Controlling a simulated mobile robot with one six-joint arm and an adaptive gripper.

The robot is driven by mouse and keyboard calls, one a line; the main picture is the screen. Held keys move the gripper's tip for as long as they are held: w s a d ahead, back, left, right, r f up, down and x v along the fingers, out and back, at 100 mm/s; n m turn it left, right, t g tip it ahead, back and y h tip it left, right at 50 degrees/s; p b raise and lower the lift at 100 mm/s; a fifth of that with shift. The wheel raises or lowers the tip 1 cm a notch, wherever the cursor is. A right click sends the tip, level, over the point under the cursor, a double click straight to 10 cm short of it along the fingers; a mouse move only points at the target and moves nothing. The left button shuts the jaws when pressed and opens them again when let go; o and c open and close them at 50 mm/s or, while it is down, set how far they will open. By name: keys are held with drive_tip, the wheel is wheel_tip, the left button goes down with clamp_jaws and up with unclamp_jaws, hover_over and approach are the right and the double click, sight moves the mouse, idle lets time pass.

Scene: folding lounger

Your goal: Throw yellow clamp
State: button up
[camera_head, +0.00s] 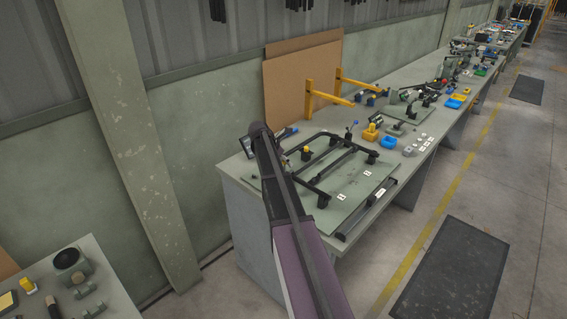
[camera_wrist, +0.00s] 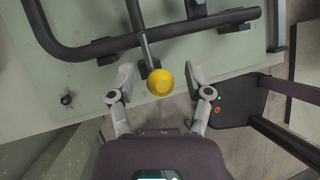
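The yellow clamp shows in the wrist view as a round yellow knob (camera_wrist: 160,82) at the end of a grey lever (camera_wrist: 144,40). The lever runs down from the top of the picture, over a black tube frame (camera_wrist: 97,48). My gripper (camera_wrist: 159,74) is open, with one finger on each side of the knob. Gaps show between both fingers and the knob, so it is not held. In the head view, a small yellow knob (camera_head: 306,150) shows at the near left part of the frame. My gripper cannot be made out there.
The frame (camera_head: 345,156) is on a green plate (camera_head: 352,195) on a long workbench (camera_head: 237,167). Yellow posts (camera_head: 309,100) and a brown board (camera_head: 285,80) stand behind. The floor right of the bench is clear, with dark mats (camera_head: 452,275).

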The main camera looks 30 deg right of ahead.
drive_tip(key=shift+a, duration=0.15)
idle(0.3)
drive_tip(key=shift+s+a+f, duration=0.1)
drive_tip(key=shift+s+a, duration=0.2)
drive_tip(key=shift+a, duration=0.1)
drive_tip(key=s+a+f+m+y, duration=0.1)
drive_tip(key=s+a+m+y, duration=0.1)
drive_tip(key=s+a+m, duration=0.4)
drive_tip(key=s+a+f+m+t+y, duration=0.1)
drive_tip(key=s+a+m, duration=0.6)
drive_tip(key=a, duration=1)
drive_tip(key=s+a+m+y, duration=0.3)
drive_tip(key=s+a+m, duration=0.3)
drive_tip(key=s+a, duration=0.5)
drive_tip(key=shift+s+a+f+t, duration=0.3)
drive_tip(key=shift+s+a+f, duration=0.05)
drive_tip(key=shift+f, duration=0.05)
drive_tip(key=shift+c, duration=0.6)
